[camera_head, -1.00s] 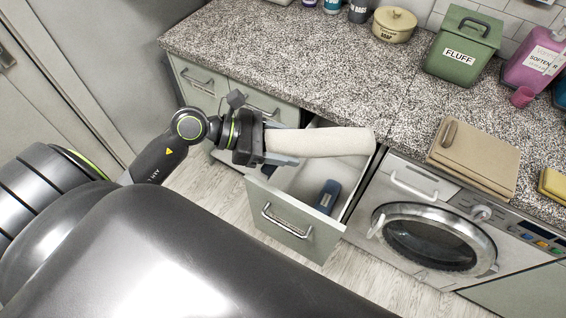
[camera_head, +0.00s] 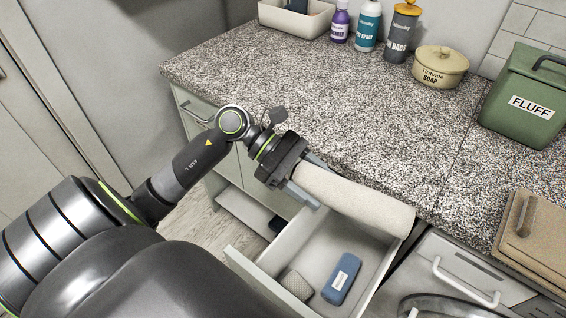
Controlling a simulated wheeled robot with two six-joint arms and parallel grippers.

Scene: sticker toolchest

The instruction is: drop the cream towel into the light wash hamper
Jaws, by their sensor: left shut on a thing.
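The cream towel (camera_head: 362,204) is a rolled, pale cylinder. My left gripper (camera_head: 308,186) is shut on its left end and holds it tilted, with its free end lower and to the right. In the picture the towel lies across the back part of an open drawer (camera_head: 378,262), along the counter's front edge. I cannot tell the exact gap between the towel and the counter or drawer. I see no hamper that I can make out as the light wash one. My right gripper is not in view.
The drawer holds a blue labelled item (camera_head: 341,279) and a grey speckled item (camera_head: 296,284). The granite counter (camera_head: 310,95) is mostly clear.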

